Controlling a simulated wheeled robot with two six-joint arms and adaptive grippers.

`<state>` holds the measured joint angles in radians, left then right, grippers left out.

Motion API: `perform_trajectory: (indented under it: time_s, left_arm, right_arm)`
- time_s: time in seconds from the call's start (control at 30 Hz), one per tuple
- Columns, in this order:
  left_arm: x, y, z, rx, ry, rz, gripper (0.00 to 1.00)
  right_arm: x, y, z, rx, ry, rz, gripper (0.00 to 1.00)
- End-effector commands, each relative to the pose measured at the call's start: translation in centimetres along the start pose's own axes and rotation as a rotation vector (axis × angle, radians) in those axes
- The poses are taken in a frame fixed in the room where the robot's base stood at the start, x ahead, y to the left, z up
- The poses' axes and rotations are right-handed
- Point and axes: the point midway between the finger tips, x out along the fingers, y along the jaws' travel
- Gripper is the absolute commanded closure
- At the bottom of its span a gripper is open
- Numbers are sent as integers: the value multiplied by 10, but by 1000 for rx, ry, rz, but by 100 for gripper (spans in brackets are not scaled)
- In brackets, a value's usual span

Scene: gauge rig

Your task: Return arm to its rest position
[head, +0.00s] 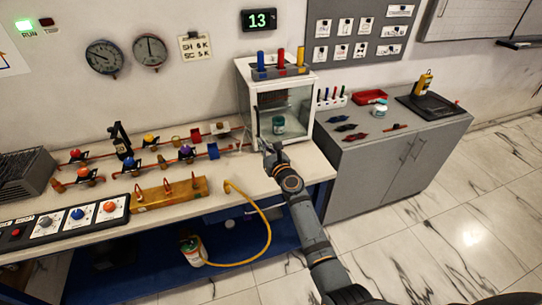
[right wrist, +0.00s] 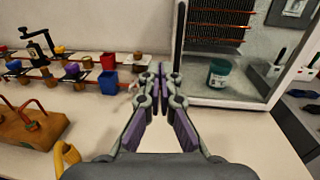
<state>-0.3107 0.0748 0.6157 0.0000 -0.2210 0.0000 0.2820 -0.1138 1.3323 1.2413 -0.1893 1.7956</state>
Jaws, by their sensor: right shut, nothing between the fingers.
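My right arm reaches up from the bottom of the head view over the white workbench (head: 110,231). Its gripper (head: 266,147) is in front of the white glass-fronted cabinet (head: 243,84). In the right wrist view the fingers of this gripper (right wrist: 161,72) are together and hold nothing. The cabinet's dark upright handle (right wrist: 178,40) shows just beyond the fingertips; I cannot tell whether they touch it. A teal jar (right wrist: 220,73) stands inside the cabinet and also shows in the head view (head: 278,125). My left gripper is not in view.
Pipes with coloured valves (head: 150,140) and a wooden block with red hooks (head: 170,194) are left of my right gripper. A yellow hose (head: 268,232) hangs over the bench's front edge. A grey cabinet (head: 395,165) stands at the right. The floor at lower right is clear.

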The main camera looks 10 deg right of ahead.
Motion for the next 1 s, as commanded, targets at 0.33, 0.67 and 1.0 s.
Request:
perform_trajectory:
  time_s: [0.33, 0.67, 1.0]
  left_arm:
    - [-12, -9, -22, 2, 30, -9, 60]
    - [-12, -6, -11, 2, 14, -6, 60]
    - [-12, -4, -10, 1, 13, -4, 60]
  right_arm:
    - [-56, 18, -1, 0, 2, 0, 100]
    - [-61, 20, -1, -1, 2, 1, 100]
    - [-177, 54, -56, -1283, 158, 517, 100]
